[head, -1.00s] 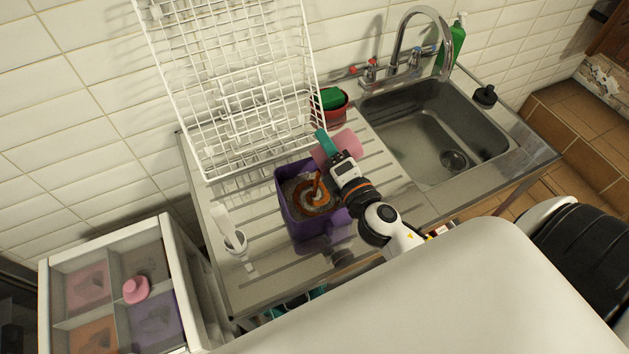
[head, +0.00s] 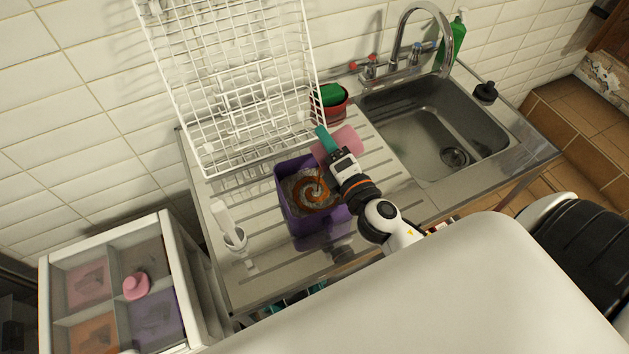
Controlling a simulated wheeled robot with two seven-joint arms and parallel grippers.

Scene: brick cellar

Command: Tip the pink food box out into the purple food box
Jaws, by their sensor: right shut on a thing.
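The purple food box (head: 287,217) stands open on the ribbed drainboard, with an orange-brown spiral on greyish content inside it. My right gripper (head: 335,150) is shut on the pink food box (head: 347,137) and holds it tipped over the purple box's upper right side. A thin brown strand shows between the pink box and the purple box. The pink box's opening and inside are hidden from this view. My left gripper is not in view.
A white wire rack (head: 235,90) leans on the wall behind. A sink (head: 430,130) with a tap lies to the right. A red pot with a green sponge (head: 332,96) stands behind. A divided drawer unit (head: 180,270) stands lower left.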

